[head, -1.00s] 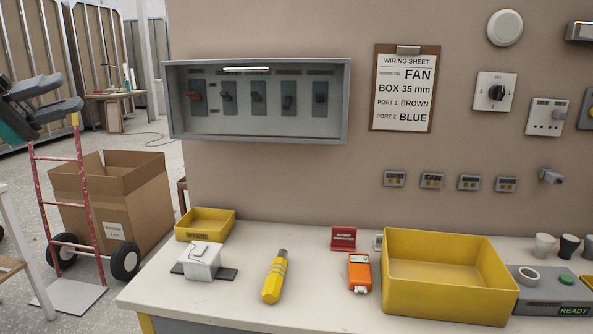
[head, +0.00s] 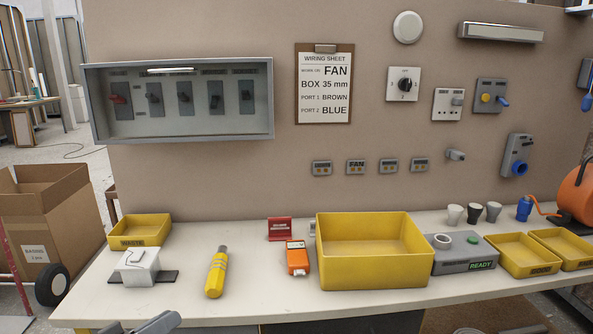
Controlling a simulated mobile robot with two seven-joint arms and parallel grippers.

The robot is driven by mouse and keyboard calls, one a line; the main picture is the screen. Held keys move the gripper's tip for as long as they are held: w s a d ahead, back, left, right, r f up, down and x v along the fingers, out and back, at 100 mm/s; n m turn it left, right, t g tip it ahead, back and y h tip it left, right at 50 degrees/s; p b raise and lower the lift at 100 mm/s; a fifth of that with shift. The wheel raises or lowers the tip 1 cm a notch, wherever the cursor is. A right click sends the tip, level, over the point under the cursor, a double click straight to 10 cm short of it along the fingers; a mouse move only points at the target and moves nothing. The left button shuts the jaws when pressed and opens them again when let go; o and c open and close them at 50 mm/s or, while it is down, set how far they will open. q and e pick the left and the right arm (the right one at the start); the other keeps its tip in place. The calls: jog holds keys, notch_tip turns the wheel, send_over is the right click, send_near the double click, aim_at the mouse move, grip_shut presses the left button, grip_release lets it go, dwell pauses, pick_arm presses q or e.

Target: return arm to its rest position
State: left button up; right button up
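My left gripper (head: 142,324) shows only in part, at the bottom edge of the head view. Its two grey fingers are apart, with nothing seen between them. It is in front of the workbench (head: 270,304), below the white box on a dark base and the yellow tester. The rest of that arm is out of the picture. My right gripper cannot be made out in the view.
A breaker panel (head: 268,108) hangs on the wall. A cardboard box (head: 62,222) stands on the floor at left.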

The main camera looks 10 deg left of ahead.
pick_arm(q)
jog(key=s+d+f+m+g+y, duration=0.3)
jog(key=s+d+f+y, duration=0.5)
jog(key=s+d+f, duration=0.5)
notch_tip(320, 180, down, 4)
jog(key=shift+s+d+r+g, duration=0.15)
jog(key=shift+s+g, duration=0.65)
jog(key=shift+s, duration=0.4)
